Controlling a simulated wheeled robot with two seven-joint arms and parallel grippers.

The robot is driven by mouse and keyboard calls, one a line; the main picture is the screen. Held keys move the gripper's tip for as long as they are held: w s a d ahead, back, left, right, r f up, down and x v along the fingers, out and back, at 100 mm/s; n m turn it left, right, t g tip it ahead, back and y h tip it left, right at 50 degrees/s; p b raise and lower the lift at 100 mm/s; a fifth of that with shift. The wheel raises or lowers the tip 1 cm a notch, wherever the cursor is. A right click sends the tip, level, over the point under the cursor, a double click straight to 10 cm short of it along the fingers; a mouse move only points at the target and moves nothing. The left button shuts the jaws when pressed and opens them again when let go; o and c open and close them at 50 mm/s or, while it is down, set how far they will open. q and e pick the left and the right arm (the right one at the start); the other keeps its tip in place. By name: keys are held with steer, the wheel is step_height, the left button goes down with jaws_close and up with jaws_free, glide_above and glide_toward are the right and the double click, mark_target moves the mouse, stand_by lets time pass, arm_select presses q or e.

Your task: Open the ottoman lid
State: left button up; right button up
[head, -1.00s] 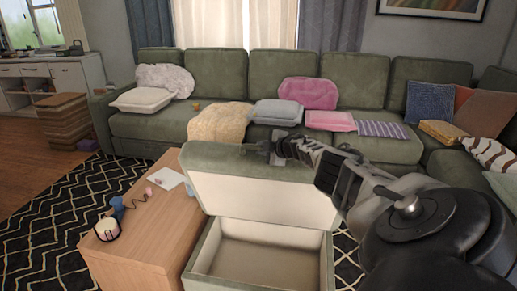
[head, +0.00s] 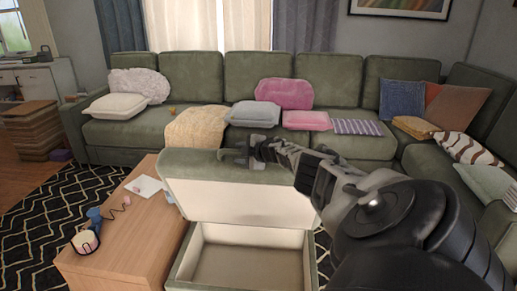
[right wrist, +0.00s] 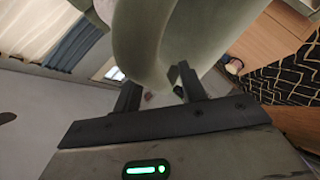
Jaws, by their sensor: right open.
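The green ottoman lid (head: 240,200) stands raised and tilted up at the back of the ottoman, its pale underside facing me. The ottoman box (head: 246,266) below is open, and its beige inside looks empty. My right gripper (head: 236,157) is at the lid's upper edge with its fingers apart. In the right wrist view, the open fingers (right wrist: 158,92) are close to the rounded green lid edge (right wrist: 150,40); I cannot tell whether they touch it. My left gripper is not in view.
A wooden table (head: 130,235) stands close at the ottoman's left, with a cup, paper and small items on it. A long green sofa (head: 190,80) with cushions runs behind. A patterned rug (head: 40,225) covers the floor at left.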

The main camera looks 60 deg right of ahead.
steer(key=v, duration=0.1)
steer(key=p+v, duration=0.2)
steer(key=shift+s+d+r, duration=0.1)
steer(key=shift+s+d, duration=0.05)
steer(key=shift+d, duration=0.1)
steer(key=p+v, duration=0.1)
steer(key=v, duration=1.1)
steer(key=shift+a, duration=0.2)
steer(key=shift+r, duration=0.1)
stand_by(0.5)
